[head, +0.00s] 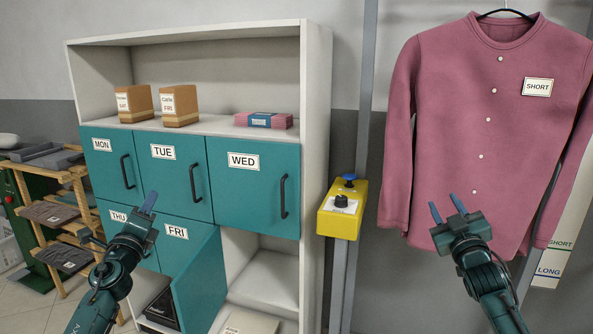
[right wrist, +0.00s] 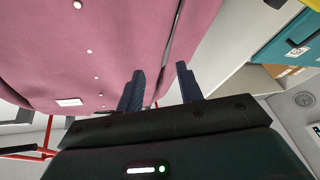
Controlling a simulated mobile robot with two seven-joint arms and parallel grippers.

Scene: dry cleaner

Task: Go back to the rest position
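My left gripper (head: 147,203) is raised in front of the teal doors at the left of the head view. Its fingers overlap from this angle, so I cannot tell its opening. My right gripper (head: 446,208) is in front of the lower part of the pink shirt in the head view. Its two blue fingers are apart with nothing between them, as the right wrist view (right wrist: 160,88) also shows.
A white cabinet (head: 316,150) has teal doors; the FRI door (head: 203,285) stands open. Parcels (head: 180,105) are on its top shelf. A yellow control box (head: 340,222) is on a post. The pink shirt (head: 480,110) hangs at right. A wooden rack (head: 75,175) stands at far left.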

